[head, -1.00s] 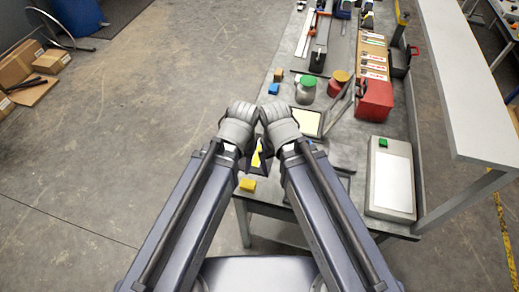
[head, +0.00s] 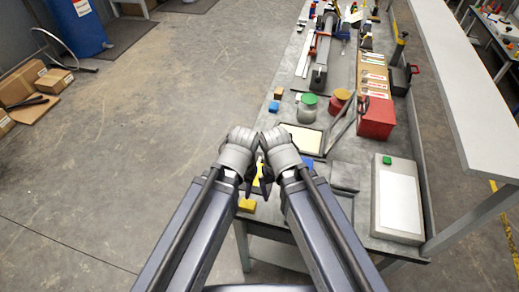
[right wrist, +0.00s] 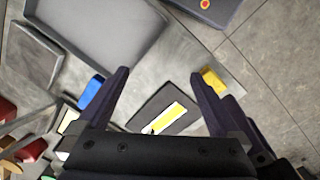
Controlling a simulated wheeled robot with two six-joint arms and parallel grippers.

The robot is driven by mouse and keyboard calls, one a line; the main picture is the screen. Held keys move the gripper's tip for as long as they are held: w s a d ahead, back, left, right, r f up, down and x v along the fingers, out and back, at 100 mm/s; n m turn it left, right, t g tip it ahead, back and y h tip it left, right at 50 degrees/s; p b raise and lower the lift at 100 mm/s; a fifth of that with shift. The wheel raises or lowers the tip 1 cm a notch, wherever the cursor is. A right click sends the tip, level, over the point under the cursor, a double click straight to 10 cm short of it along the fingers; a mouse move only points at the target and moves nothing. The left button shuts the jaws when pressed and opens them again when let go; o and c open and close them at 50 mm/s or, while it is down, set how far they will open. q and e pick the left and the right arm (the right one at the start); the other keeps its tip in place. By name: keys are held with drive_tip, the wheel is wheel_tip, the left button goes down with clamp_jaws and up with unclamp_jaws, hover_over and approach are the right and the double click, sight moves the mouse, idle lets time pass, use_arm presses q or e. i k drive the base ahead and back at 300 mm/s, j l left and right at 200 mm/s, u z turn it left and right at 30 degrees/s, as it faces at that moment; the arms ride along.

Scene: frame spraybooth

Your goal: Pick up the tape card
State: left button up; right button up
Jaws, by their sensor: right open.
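The tape card is a flat dark card with a yellow and white strip; in the right wrist view the tape card (right wrist: 168,110) lies on the grey bench between my fingers. In the head view only a yellow bit of it shows between my two grippers, which hide the rest. My right gripper (right wrist: 160,80) is open, its fingers on either side of the card in its wrist view, with nothing held. In the head view my right gripper (head: 274,184) is close beside my left gripper (head: 248,182). The left one's finger gap is too small to judge.
A yellow block (head: 247,205) sits at the bench's near left corner. A blue block (right wrist: 92,94) and a grey tray (right wrist: 95,30) lie near the card. Jars, a red box (head: 377,118) and a pale-topped case (head: 398,200) stand on the bench (head: 350,150). Open floor lies left.

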sight(261, 163)
drive_tip(key=j+z, duration=0.2)
drive_tip(key=j, duration=0.45)
drive_tip(key=j+z, duration=0.2)
drive_tip(key=j, duration=0.4)
drive_tip(key=k+j+z, duration=0.2)
drive_tip(key=j, duration=0.4)
drive_tip(key=i+j, duration=0.05)
drive_tip(key=i, duration=0.05)
